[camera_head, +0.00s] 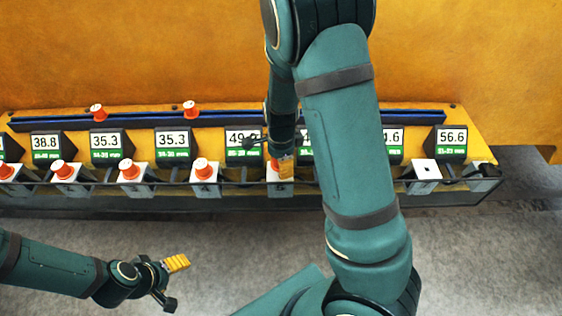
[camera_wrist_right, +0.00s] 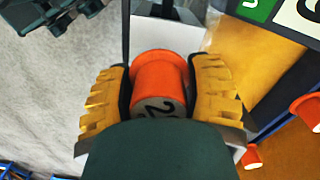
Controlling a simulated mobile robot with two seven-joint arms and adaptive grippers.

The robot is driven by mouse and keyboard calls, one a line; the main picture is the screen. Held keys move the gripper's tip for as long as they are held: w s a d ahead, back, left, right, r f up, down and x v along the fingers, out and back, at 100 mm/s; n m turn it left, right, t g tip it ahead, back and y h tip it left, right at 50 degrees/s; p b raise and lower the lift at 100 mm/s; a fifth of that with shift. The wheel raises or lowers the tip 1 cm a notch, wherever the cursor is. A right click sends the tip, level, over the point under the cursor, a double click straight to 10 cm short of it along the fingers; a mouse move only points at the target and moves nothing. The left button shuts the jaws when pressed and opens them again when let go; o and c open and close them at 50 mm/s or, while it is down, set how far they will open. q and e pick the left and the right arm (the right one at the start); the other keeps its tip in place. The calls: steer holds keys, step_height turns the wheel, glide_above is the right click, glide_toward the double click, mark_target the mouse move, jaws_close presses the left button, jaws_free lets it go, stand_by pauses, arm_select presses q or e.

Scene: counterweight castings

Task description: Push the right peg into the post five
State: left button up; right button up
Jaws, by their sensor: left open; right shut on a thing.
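An orange peg (camera_wrist_right: 160,75) with a grey end marked with a dark figure sits between the yellow fingers of my right gripper (camera_wrist_right: 160,95) in the right wrist view. My right gripper is shut on it. In the head view the same gripper (camera_head: 281,162) reaches down at a white post (camera_head: 280,188), and the orange of the peg (camera_head: 272,164) shows beside its finger. How deep the peg sits in the post is hidden. My left gripper (camera_head: 172,283) is open and empty, low in front of the rack.
Several posts to the left hold orange pegs, such as this one (camera_head: 128,169). Two more pegs (camera_head: 98,112) (camera_head: 190,108) stand on the back ledge. A post at the right (camera_head: 425,171) shows a bare hole. Number displays (camera_head: 172,143) line the rack. My right arm hides part of it.

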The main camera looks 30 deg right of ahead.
steer(key=shift+f+b, duration=0.75)
steer(key=shift+f, duration=0.5)
steer(key=o, duration=1.2)
step_height(320, 180, up, 11)
steer(key=shift+r, duration=0.55)
